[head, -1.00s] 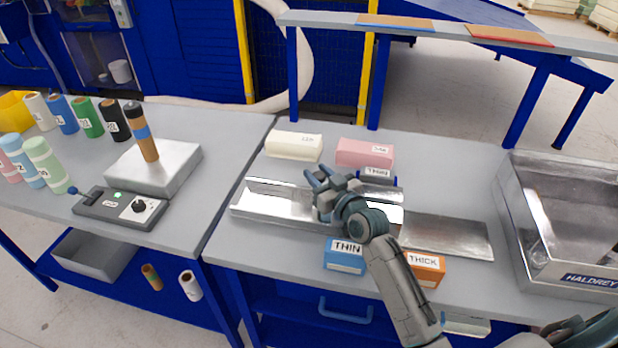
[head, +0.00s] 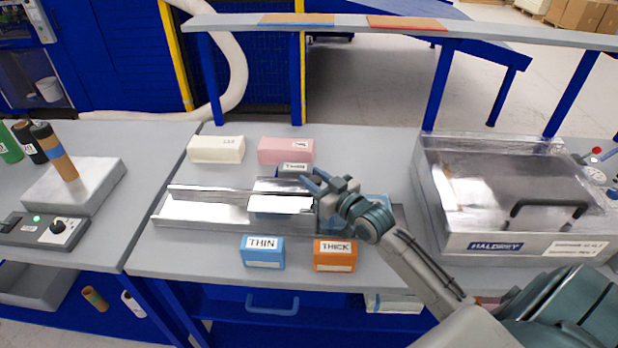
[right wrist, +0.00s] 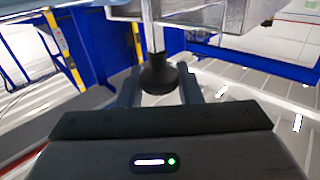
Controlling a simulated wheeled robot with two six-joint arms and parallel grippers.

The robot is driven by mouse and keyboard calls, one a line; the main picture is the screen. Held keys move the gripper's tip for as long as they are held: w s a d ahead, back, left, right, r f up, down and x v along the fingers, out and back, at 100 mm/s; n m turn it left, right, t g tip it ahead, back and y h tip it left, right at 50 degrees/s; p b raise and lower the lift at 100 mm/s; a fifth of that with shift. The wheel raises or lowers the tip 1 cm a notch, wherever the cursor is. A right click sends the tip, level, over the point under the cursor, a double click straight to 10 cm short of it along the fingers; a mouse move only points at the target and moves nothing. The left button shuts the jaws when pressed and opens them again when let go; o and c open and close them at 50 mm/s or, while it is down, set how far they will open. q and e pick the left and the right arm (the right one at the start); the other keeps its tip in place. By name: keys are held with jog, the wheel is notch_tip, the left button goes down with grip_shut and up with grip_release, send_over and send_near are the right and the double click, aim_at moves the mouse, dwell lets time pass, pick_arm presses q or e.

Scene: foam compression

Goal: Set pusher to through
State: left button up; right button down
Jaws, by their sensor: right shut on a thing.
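My right gripper (head: 318,185) is over the right part of the metal channel (head: 185,212). In the right wrist view a dark round knob (right wrist: 158,76) on a metal rod lies between my fingers (right wrist: 160,92), and they are shut on it. The rod joins a shiny metal body (right wrist: 205,15), which looks like the pusher. In the head view the knob is hidden by the gripper. My left gripper is not in view.
The THIN box (head: 263,254) and THICK box (head: 335,257) stand in front of the channel. White (head: 216,149) and pink (head: 285,151) blocks and a small labelled dark block (head: 293,169) lie behind it. A large metal box (head: 515,240) stands at right.

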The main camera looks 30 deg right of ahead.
jog(key=c, duration=1.1)
grip_release()
jog(key=shift+o, duration=0.2)
jog(key=shift+r, duration=0.55)
jog(key=r, duration=0.2)
jog(key=shift+s+a+r+b, duration=0.2)
jog(key=shift+s+r+b, duration=0.05)
jog(key=shift+r+b, duration=0.05)
jog(key=s+a+b, duration=0.1)
jog(key=s+a, duration=0.2)
jog(key=s, duration=0.3)
jog(key=s+a+r+b, duration=0.1)
jog(key=s+a+b, duration=0.1)
jog(key=s+a, duration=0.2)
jog(key=s, duration=0.3)
jog(key=shift+s+a+r, duration=0.2)
jog(key=shift+s+a, duration=0.05)
jog(key=shift+a, duration=0.05)
